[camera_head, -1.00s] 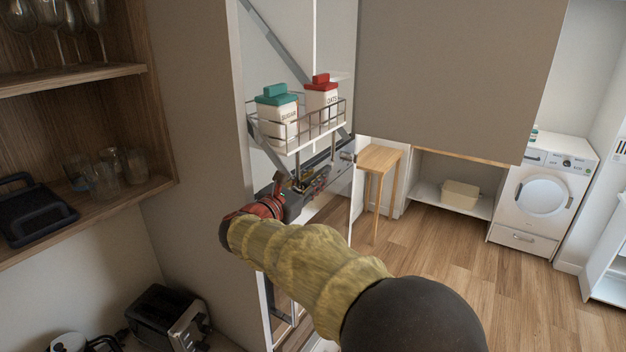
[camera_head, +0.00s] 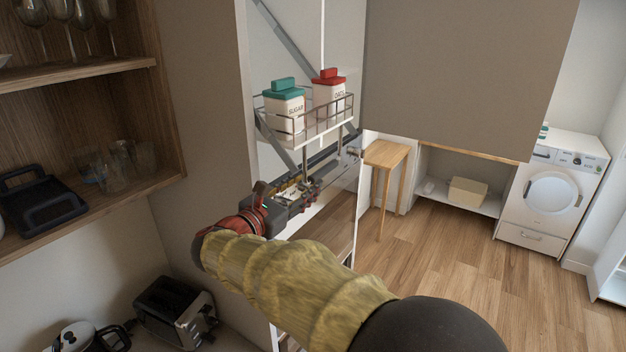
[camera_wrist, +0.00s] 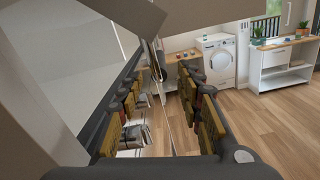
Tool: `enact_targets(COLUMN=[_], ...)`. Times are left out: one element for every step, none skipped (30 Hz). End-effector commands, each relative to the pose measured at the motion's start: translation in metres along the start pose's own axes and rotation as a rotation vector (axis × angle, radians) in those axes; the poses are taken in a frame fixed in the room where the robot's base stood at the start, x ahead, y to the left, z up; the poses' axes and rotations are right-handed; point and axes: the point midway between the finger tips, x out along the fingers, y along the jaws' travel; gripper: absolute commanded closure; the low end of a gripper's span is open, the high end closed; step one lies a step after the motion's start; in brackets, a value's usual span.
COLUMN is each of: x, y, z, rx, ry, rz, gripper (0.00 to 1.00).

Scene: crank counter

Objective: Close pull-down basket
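The pull-down basket (camera_head: 318,128), a wire rack on slanted metal arms, hangs out at the front of a tall cabinet in the head view. It holds a white sugar canister with a green lid (camera_head: 284,108) and a white oats canister with a red lid (camera_head: 329,92). Both stand upright. My gripper (camera_head: 325,166) is just below the basket in the head view. The wrist view shows its two fingers (camera_wrist: 167,72) apart, with a thin upright panel edge between them. I cannot tell whether anything touches the basket.
A cabinet side panel (camera_head: 205,120) stands left of the basket. Shelves with glasses (camera_head: 125,170) are farther left, above a toaster (camera_head: 175,308). A large grey-brown panel (camera_head: 460,75) hangs at right. A wooden stool (camera_head: 385,155) and washing machine (camera_head: 552,190) stand beyond open floor.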

Motion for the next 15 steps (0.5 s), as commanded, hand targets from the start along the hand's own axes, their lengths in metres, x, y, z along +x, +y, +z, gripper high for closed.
enact_targets(x=[-0.009, -0.012, -0.017, -0.02, -0.023, -0.026, -0.028, -0.03, -0.032, -0.034, -0.035, -0.035, -0.036, -0.036, -0.036], y=[0.001, 0.001, 0.001, 0.001, 0.0, 0.0, 0.0, 0.0, 0.0, 0.0, 0.0, 0.0, 0.0, 0.0, 0.0], z=[0.0, 0.0, 0.0, 0.0, 0.0, 0.0, 0.0, 0.0, 0.0, 0.001, 0.0, 0.0, 0.001, 0.001, 0.001], rx=[0.0, 0.0, 0.0, 0.0, 0.0, 0.0, 0.0, 0.0, 0.0, 0.0, 0.0, 0.0, 0.0, 0.0, 0.0], ry=[0.0, 0.0, 0.0, 0.0, 0.0, 0.0, 0.0, 0.0, 0.0, 0.0, 0.0, 0.0, -0.001, -0.001, -0.001], rz=[0.002, 0.002, 0.002, 0.002, 0.001, 0.0, 0.0, 0.0, 0.0, 0.0, 0.0, 0.0, 0.0, 0.0, 0.0], gripper=[0.64, 0.64, 0.64, 0.64, 0.64, 0.64, 0.64, 0.64, 0.64, 0.64, 0.64, 0.64, 0.64, 0.64, 0.64])
